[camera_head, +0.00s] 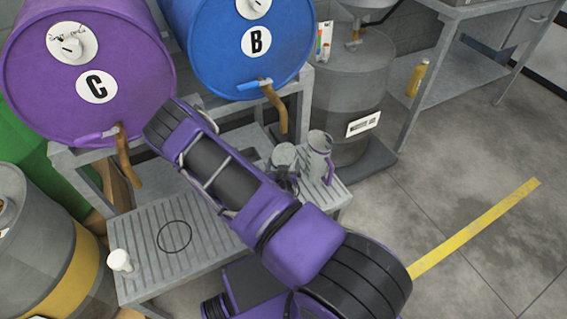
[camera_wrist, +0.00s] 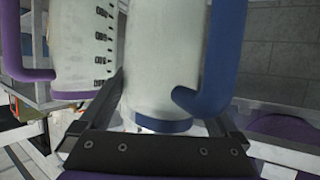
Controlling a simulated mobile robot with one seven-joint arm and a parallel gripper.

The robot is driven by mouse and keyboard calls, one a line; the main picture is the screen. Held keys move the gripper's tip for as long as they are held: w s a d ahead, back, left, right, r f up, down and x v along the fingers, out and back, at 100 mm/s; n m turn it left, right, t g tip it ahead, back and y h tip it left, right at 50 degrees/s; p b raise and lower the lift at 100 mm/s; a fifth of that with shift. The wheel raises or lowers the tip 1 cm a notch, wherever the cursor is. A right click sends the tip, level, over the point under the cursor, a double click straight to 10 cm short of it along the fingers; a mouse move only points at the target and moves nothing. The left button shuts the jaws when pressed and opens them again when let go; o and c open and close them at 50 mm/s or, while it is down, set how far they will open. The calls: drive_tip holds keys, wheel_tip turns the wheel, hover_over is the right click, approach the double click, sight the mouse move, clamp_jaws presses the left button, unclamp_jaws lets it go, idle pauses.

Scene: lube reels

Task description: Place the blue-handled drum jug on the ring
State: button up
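The blue-handled drum jug (camera_wrist: 165,60) stands upright in front of my gripper (camera_wrist: 170,108) in the wrist view, with its blue handle to the right. The fingers lie on either side of the jug's lower part; a gap shows at the right finger, so the gripper looks open. In the head view the same jug (camera_head: 284,154) shows its grey top, its lower part hidden by my gripper (camera_head: 286,179). The ring (camera_head: 174,237), a thin dark circle, lies empty on the slatted stand, left of my arm.
A purple-handled jug (camera_head: 318,155) stands close to the right of the blue-handled one. A white cup-like container (camera_head: 120,261) stands at the stand's left front. Purple drum C (camera_head: 90,60) and blue drum B (camera_head: 235,50) have taps overhanging the stand (camera_head: 200,262).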

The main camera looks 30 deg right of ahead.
drive_tip(key=shift+r, duration=0.1)
drive_tip(key=p+v, duration=0.1)
drive_tip(key=v, duration=1.1)
drive_tip(key=shift+r, duration=0.2)
